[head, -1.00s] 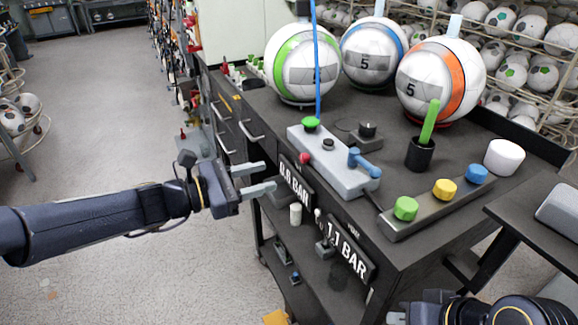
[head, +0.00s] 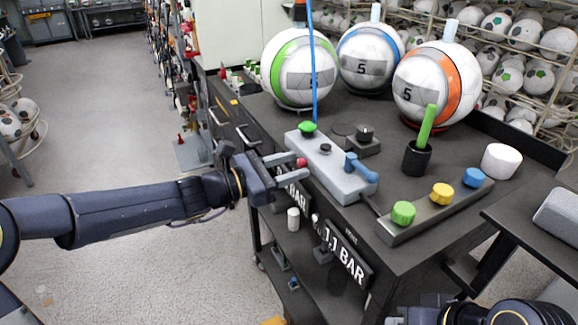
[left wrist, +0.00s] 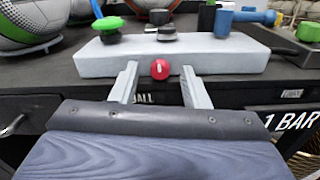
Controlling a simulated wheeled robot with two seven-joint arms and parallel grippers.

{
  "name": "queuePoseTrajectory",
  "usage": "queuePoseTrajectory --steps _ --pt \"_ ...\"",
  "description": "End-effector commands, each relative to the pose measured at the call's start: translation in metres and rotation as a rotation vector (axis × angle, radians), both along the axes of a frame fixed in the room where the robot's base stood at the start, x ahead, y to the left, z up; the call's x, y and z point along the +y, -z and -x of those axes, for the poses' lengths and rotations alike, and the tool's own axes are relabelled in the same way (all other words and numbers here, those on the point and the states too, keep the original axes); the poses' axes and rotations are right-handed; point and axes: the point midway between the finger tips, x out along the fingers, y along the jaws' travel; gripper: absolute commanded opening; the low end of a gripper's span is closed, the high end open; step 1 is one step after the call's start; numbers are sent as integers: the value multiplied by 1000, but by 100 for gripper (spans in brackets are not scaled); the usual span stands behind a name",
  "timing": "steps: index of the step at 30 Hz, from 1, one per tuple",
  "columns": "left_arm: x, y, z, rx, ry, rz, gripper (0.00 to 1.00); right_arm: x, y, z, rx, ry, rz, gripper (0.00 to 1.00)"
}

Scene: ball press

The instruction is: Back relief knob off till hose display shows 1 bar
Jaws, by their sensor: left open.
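The red knob (head: 301,162) sticks out of the front of the grey press box (head: 330,168). It also shows in the left wrist view (left wrist: 160,69), between the two fingertips. My left gripper (head: 297,166) is open, with one finger on each side of the knob; a gap shows on both sides. One display (head: 345,255) on the bench front reads 1.1 BAR; its small label is not readable. The other display (head: 294,192) is mostly hidden by my left gripper. My right gripper (head: 405,312) is only partly in view at the bottom edge.
The box carries a green button (head: 307,129), a black knob (head: 325,148) and a blue lever (head: 361,167). Green, yellow and blue buttons stand on a bar (head: 425,220) at right. Three balls stand behind. The floor at left is clear.

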Motion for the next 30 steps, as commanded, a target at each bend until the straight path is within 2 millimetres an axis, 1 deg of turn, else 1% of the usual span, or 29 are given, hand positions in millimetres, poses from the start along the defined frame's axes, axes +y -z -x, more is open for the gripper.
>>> queuePoseTrajectory --steps 1,9,10,12,14,16,19,22,29,30 --pt "0 0 0 0 0 0 38 0 0 0 0 0 0 0" --pt "0 0 0 0 0 0 2 0 0 0 0 0 0 0" --pt "0 0 0 0 0 0 0 0 0 0 0 0 0 0" --pt "0 0 0 4 0 1 0 0 -1 0 0 0 0 0" --pt "0 -3 0 34 1 13 0 0 -7 0 0 0 0 0" --pt "0 -5 0 101 1 39 0 0 -17 0 0 0 0 0" --pt "1 -4 0 190 0 76 0 0 -26 0 0 0 0 0" --pt "1 -1 0 230 0 92 0 0 -27 0 0 0 0 0" --pt "1 0 0 232 0 94 0 0 -25 0 0 0 0 0" --pt "1 0 0 231 0 94 22 0 -25 0 0 0 0 0"
